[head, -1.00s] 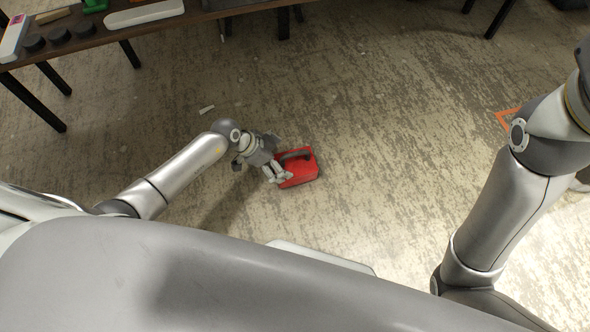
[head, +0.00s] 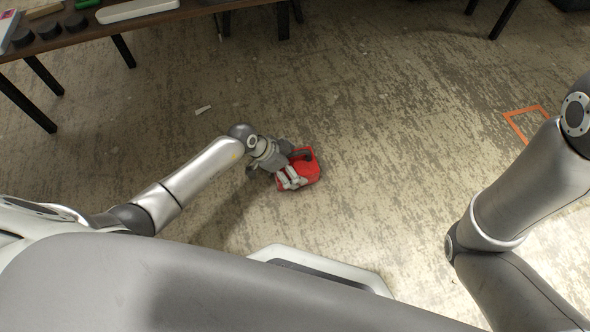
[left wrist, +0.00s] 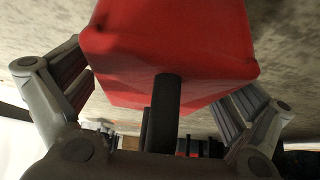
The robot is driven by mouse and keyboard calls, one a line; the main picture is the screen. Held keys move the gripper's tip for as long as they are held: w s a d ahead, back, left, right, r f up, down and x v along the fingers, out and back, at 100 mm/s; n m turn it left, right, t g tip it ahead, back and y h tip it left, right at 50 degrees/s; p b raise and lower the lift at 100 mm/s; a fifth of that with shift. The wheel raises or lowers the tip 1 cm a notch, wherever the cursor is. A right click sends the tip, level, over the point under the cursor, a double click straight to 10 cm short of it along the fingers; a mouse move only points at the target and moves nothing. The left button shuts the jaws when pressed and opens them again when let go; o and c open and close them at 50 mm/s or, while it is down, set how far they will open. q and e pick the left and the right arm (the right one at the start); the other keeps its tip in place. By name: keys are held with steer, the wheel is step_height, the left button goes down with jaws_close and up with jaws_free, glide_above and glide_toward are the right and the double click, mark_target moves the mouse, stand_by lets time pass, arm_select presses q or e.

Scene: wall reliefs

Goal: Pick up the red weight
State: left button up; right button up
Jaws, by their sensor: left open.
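The red weight (head: 311,170) is a red block with a dark handle, resting on the floor in the head view. In the left wrist view the red weight (left wrist: 165,45) fills the upper middle, and its dark handle (left wrist: 166,100) runs down between the fingers. My left gripper (head: 293,178) is at the weight's left side, over part of it. In the left wrist view my left gripper (left wrist: 165,100) is open, with one finger on each side of the handle. Whether a finger touches the weight cannot be told. My right gripper is not in view.
A dark table (head: 100,35) with several small objects stands at the upper left. An orange floor marking (head: 525,112) lies at the right. A small pale scrap (head: 203,110) lies on the floor. The floor around the weight is otherwise clear.

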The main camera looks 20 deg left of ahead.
arm_select(q)
steer(key=shift+c, duration=0.4)
steer(key=c, duration=1.4)
steer(key=shift+w+r, duration=0.15)
steer(key=shift+c, duration=1.1)
steer(key=shift+r, duration=0.15)
